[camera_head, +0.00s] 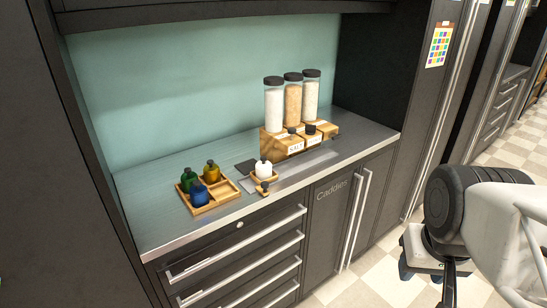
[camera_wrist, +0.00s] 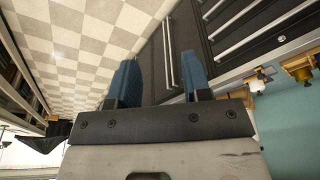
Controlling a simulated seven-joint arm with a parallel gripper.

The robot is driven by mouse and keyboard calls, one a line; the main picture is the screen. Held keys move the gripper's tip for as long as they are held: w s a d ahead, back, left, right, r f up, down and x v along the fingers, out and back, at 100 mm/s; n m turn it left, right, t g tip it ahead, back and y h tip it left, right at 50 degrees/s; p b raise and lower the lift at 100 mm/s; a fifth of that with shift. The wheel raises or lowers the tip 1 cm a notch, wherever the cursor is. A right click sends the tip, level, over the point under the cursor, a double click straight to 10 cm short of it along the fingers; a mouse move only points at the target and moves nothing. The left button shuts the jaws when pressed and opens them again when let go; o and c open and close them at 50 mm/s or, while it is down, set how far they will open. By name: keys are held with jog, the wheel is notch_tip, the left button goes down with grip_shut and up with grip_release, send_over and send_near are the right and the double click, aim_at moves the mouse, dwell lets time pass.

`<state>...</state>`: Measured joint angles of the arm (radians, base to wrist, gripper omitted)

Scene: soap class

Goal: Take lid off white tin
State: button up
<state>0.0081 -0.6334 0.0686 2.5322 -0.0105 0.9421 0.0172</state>
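A small white tin (camera_head: 263,170) with a dark top stands on a small wooden tray at the front edge of the counter, in the middle of the head view. In the head view my arm is at the lower right, off the counter.
A wooden tray (camera_head: 198,211) with green, amber and blue bottles (camera_head: 200,194) stands left of the tin. Tall jars (camera_head: 292,100) with black lids stand behind wooden boxes (camera_head: 271,146) to the right. Drawer handles (camera_head: 237,243) stick out below the counter (camera_head: 146,213). The counter's left part is clear.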

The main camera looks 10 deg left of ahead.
jog(key=shift+o, duration=0.6)
jog(key=shift+w+r, duration=0.1)
jog(key=w+a+r+n, duration=0.2)
jog(key=w+a, duration=0.1)
jog(key=w, duration=0.4)
jog(key=w+a+r+n, duration=0.2)
jog(key=w+n, duration=0.1)
jog(key=w, duration=0.4)
jog(key=n+g, duration=0.3)
jog(key=n, duration=1)
send_over(263, 157)
jog(key=f, duration=0.8)
jog(key=shift+s+d, duration=0.15)
jog(key=shift+d, duration=0.05)
jog(key=shift+a, duration=0.2)
